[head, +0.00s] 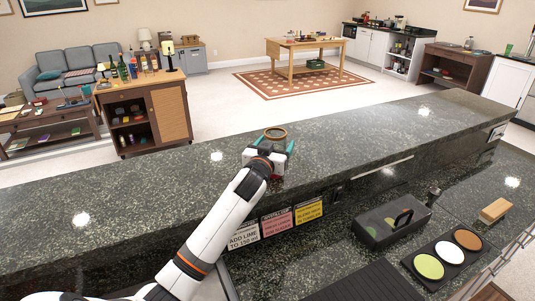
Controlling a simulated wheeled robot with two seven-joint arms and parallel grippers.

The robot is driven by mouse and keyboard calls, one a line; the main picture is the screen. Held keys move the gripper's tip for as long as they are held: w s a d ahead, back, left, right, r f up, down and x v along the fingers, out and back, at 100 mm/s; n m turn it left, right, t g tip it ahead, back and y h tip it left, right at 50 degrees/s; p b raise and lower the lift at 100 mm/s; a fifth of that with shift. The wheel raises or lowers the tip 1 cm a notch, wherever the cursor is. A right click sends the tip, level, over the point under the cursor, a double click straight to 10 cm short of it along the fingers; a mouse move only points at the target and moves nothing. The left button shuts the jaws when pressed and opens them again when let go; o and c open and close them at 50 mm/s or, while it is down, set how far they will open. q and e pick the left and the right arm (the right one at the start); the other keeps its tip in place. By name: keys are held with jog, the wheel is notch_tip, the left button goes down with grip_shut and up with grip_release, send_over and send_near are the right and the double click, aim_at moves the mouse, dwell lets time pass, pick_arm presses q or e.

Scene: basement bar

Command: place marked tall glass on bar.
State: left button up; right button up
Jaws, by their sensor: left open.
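My left gripper (277,145) is over the dark speckled bar top (130,205), near the middle of the picture. Its green-tipped fingers are apart. A round, glass-like thing with a brown rim (275,133) shows at the fingertips, upright on or just above the bar. It seems to be the tall glass, but its lower part is hidden behind my gripper, and I cannot make out a mark on it. I cannot tell whether the fingers touch it. My right gripper is not in view.
Yellow, pink and white signs (278,221) hang on the bar's near side. On the lower counter are a dark caddy (392,222), a tray of round coasters (448,252) and a wooden block (495,210). The bar top is clear to both sides.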

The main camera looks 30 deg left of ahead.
pick_arm(q)
jog(key=p+v, duration=0.2)
jog(key=v, duration=0.8)
